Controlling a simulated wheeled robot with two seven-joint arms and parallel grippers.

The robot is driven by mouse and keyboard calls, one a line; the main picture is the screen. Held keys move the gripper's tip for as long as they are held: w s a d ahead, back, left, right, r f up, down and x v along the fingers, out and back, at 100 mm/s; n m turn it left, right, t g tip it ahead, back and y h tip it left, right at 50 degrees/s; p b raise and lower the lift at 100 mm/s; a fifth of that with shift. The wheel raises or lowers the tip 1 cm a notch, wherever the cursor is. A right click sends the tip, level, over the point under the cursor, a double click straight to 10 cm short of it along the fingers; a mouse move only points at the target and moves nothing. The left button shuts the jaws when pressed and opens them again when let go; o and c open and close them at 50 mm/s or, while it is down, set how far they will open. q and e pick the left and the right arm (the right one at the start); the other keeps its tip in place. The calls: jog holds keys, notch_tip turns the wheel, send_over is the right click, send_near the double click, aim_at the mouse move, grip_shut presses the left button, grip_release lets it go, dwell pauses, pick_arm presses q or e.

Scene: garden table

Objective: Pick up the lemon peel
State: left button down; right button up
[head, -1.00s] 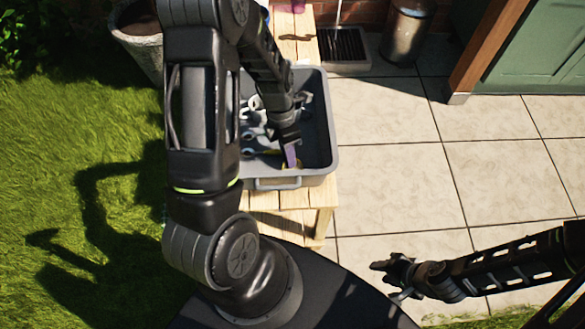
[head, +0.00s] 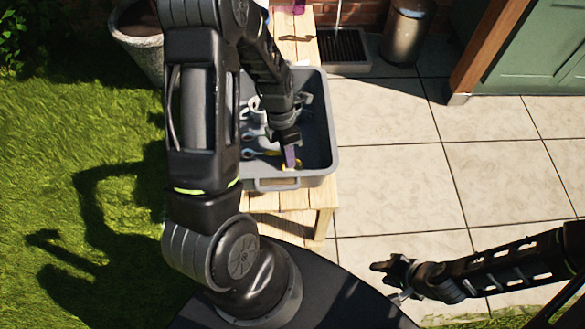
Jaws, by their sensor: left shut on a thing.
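My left gripper (head: 291,160) reaches down into the grey tub, its purple-toned fingers low near the tub's front wall. It is shut on a small yellow piece, which I take to be the lemon peel (head: 299,165); only a bit of it shows beside the fingertips. The gripper and arm hide the rest of it. My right gripper (head: 388,279) is over the paving at lower right, empty, with its fingers apart.
The grey tub (head: 330,130) stands on a wooden table (head: 292,197) and holds white mug-like items (head: 256,112) and utensils, partly hidden by my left arm. A planter (head: 140,45) is at left and a metal bin (head: 405,32) behind. Paving at right is clear.

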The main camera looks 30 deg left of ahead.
dwell(0.4)
pick_arm(q)
notch_tip(320, 180, up, 10)
jog(key=p, duration=0.2)
dwell(0.4)
